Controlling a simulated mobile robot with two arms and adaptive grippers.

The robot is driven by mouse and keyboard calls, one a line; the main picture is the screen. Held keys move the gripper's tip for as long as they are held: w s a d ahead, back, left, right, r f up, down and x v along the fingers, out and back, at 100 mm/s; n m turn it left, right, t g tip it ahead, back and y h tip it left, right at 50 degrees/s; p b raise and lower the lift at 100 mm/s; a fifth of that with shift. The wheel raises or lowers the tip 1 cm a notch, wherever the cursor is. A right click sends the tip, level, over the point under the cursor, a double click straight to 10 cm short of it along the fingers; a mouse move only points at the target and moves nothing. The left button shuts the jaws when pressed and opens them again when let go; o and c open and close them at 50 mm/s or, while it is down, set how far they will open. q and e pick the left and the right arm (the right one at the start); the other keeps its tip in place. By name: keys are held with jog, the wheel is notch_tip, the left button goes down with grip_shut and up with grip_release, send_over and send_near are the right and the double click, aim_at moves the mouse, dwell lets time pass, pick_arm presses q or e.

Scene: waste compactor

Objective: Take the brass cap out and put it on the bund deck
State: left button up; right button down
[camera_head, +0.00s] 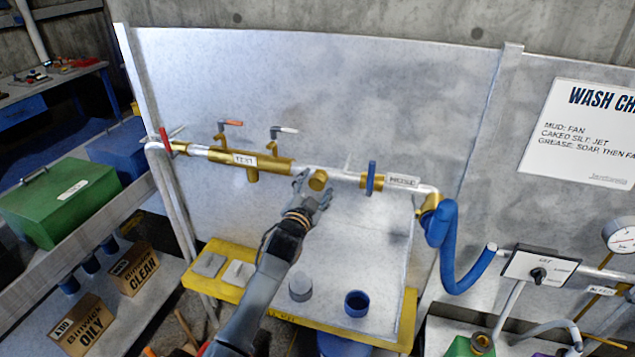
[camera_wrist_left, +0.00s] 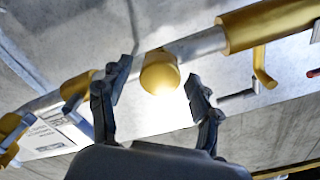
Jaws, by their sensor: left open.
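The brass cap (camera_head: 318,181) sits on a short stub of the wall pipe, right of the brass valve body. It also shows in the left wrist view (camera_wrist_left: 160,74). My left gripper (camera_head: 314,190) is open at the cap. In the left wrist view its two fingers (camera_wrist_left: 158,88) stand apart, one on each side of the cap, with a gap on both sides. The bund deck (camera_head: 398,335) is the low platform with a yellow rim and grey top below the pipe. My right gripper is not in view.
A grey round piece (camera_head: 301,287) and a blue cup (camera_head: 357,304) stand on the deck, with two grey blocks (camera_head: 238,272) at its left. Red (camera_head: 232,123) and white levers and a blue handle (camera_head: 371,178) stick out along the pipe. A blue hose (camera_head: 446,250) hangs at right.

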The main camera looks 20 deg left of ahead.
pick_arm(q)
jog(key=m, duration=0.8)
jog(key=shift+m, duration=0.4)
jog(key=m, duration=0.2)
jog(key=shift+m, duration=0.3)
jog(key=m, duration=0.3)
jog(key=shift+r+m+p, duration=0.1)
jog(key=shift+m+p, duration=0.25)
jog(key=shift+m, duration=0.55)
jog(key=c, duration=1.3)
jog(key=n, duration=0.1)
jog(key=n+b, duration=0.1)
jog(key=shift+f+n, duration=0.25)
jog(key=shift+n, duration=0.15)
jog(key=shift+r+n, duration=0.15)
jog(key=shift+n, duration=1.05)
